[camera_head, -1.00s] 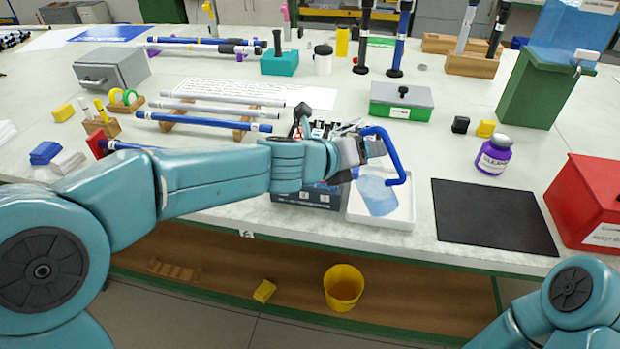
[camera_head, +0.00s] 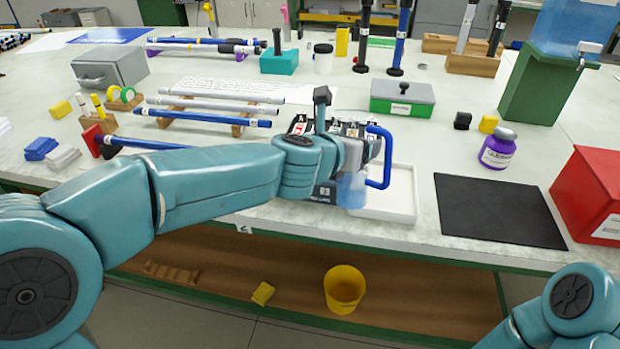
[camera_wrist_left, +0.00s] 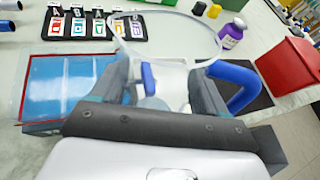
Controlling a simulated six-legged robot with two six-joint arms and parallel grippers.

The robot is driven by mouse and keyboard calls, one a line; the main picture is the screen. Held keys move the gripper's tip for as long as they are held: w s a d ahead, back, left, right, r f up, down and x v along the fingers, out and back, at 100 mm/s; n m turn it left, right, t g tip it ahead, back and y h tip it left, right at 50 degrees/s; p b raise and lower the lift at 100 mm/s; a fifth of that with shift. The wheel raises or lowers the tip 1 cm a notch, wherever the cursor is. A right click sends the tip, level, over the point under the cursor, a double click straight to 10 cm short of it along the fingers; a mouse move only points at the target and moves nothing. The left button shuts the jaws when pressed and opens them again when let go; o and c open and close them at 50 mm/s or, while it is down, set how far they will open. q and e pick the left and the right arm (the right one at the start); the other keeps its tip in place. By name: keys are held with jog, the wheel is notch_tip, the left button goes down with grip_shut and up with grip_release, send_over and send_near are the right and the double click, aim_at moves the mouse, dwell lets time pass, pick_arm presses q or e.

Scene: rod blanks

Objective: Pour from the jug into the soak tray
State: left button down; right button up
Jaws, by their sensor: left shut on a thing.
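The jug is clear, with pale blue liquid low in its body (camera_head: 352,190) and a thick blue handle (camera_head: 386,170). My left gripper (camera_head: 357,146) is shut on the jug and holds it near the left edge of the white soak tray (camera_head: 398,208). The jug looks close to upright. In the left wrist view the jug's clear rim (camera_wrist_left: 170,58) arches beyond my fingers, and its blue handle (camera_wrist_left: 238,88) is at the right. The part of the jug between the fingers is partly hidden. The visible tray floor looks white. My right gripper is out of view.
A dark board with coloured cards (camera_wrist_left: 115,30) lies close to the jug. A black mat (camera_head: 495,210), a purple bottle (camera_head: 497,152) and a red box (camera_head: 595,190) are to the right. A green-grey box (camera_head: 402,97) stands behind. A yellow bucket (camera_head: 344,290) is on the shelf below.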

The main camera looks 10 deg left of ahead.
aim_at(348, 114)
pick_arm(q)
jog(key=shift+w+a+f+y, duration=0.25)
jog(key=shift+a+y, duration=0.05)
jog(key=shift+a, duration=0.3)
jog(key=r+p, duration=0.5)
jog(key=shift+w+a+r, duration=0.1)
jog(key=shift+w+a, duration=0.05)
jog(key=shift+w, duration=0.1)
jog(key=shift+s+f, duration=0.1)
jog(key=shift+f, duration=0.15)
